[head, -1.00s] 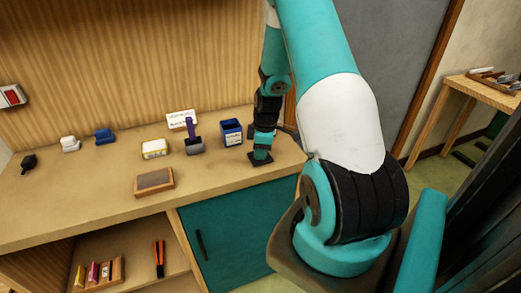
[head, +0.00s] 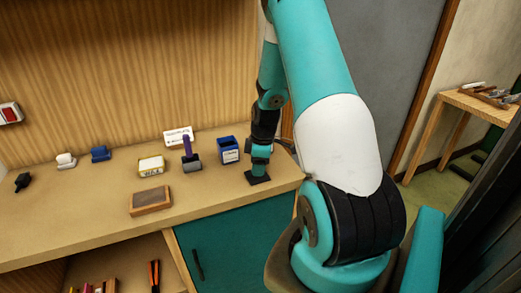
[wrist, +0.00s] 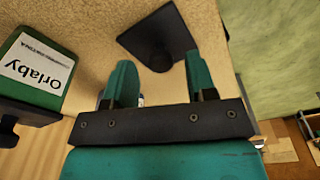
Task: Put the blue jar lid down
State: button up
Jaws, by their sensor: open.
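A flat, dark square piece, which I take for the jar lid (head: 257,179), lies on the counter near its right end. It looks nearly black in the wrist view (wrist: 178,27), with a darker rounded part in its middle. My gripper (wrist: 160,65) is open, its two teal fingers apart on either side of that part; I cannot tell whether they touch it. In the head view my gripper (head: 260,160) is right above the lid.
A purple-handled tool (head: 190,155), a yellow-and-white box (head: 151,165), a white sign (head: 177,137) and a wooden-framed block (head: 151,201) stand left of the jar. The counter's (head: 225,195) front right is bare. Its right edge is close to the lid.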

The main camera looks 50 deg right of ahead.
notch_tip(320, 180, up, 10)
jog(key=s+b, duration=0.1)
jog(key=b, duration=0.1)
jog(key=a+r+y, duration=0.1)
jog(key=a+r, duration=0.3)
jog(key=a, duration=0.8)
jog(key=a+r+y, duration=0.1)
jog(key=a+r, duration=0.4)
jog(key=a, duration=0.6)
jog(key=s+a+r+g+y, duration=0.1)
jog(key=s+a+r, duration=0.2)
jog(key=s+a, duration=1.1)
jog(key=shift+a+r, duration=0.4)
jog(key=shift+a, duration=0.4)
